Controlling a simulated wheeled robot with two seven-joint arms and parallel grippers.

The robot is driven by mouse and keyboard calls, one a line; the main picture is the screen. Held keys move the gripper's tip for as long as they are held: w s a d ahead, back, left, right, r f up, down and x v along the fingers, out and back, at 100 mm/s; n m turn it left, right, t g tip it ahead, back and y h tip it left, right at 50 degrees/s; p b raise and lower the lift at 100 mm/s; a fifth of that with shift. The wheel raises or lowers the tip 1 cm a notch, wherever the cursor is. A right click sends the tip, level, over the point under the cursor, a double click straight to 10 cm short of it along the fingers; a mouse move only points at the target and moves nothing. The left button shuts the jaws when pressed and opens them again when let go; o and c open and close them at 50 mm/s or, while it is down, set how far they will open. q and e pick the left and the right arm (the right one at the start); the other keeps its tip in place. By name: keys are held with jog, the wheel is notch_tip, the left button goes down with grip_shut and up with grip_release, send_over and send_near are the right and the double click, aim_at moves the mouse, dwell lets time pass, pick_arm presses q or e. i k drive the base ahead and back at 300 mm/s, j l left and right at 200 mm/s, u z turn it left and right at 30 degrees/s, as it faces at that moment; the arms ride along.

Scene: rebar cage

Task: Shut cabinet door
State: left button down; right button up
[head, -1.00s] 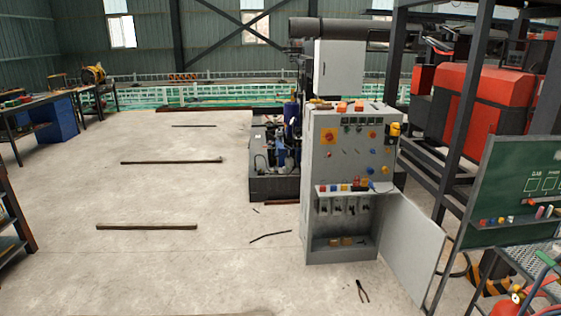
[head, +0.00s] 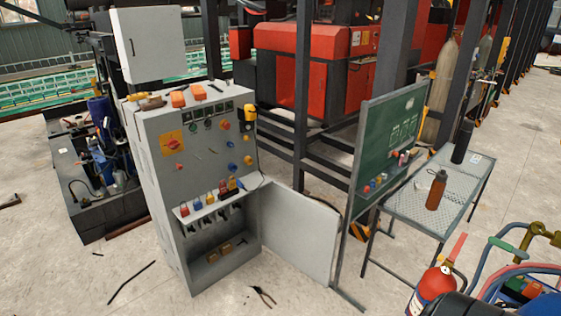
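The grey control cabinet (head: 208,150) stands left of centre in the head view. Its upper front carries knobs and buttons, with a small shelf of coloured items below. The lower compartment is open and shows breakers and a few small brown items inside. The cabinet door (head: 299,232) is a plain grey panel hinged at the compartment's right side. It stands swung wide open to the right, with its free edge near the green board's frame. Neither of my grippers is in view.
Pliers (head: 262,296) lie on the floor before the cabinet. A green board (head: 389,142) and a mesh table (head: 441,196) with a bottle (head: 436,190) stand right. A fire extinguisher (head: 432,287) and hoses are at lower right. Floor left of the pliers is mostly clear.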

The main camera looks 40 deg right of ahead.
aim_at(300, 230)
jog(key=i+l+z, duration=0.1)
jog(key=i+z, duration=0.4)
jog(key=i+j+z, duration=0.1)
jog(key=i+z, duration=0.35)
jog(key=i+j+z, duration=0.25)
jog(key=i+z, duration=0.25)
jog(key=i, duration=0.05)
